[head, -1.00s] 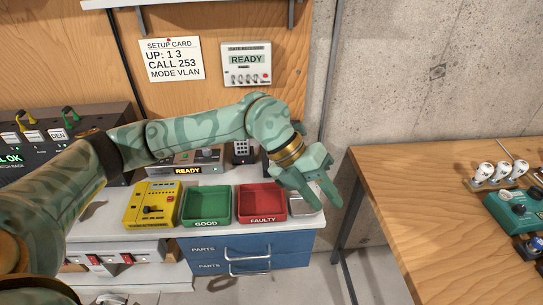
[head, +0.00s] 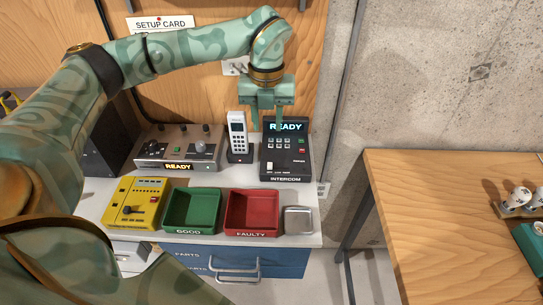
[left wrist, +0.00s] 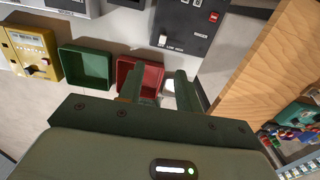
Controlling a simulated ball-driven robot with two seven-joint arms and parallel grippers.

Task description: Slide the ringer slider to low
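The black intercom (head: 297,163) stands at the back right of the white bench, with a lit READY display. A small white knob (head: 270,166) sits at its lower left. In the left wrist view the intercom (left wrist: 188,22) shows at the top, with the white knob (left wrist: 163,40) at the left end of small lettering that seems to read OFF LOW HIGH. My left gripper (head: 267,128) points down over the intercom's upper left. Its fingers are apart, with nothing between them; they also show apart in the left wrist view (left wrist: 165,80). My right gripper is not in view.
A white handset (head: 238,135) stands left of the intercom, beside a grey READY unit (head: 178,150). In front are a yellow device (head: 133,203), a green tray (head: 192,231), a red tray (head: 252,233) and a small metal dish (head: 298,220). A wooden table (head: 430,210) stands right.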

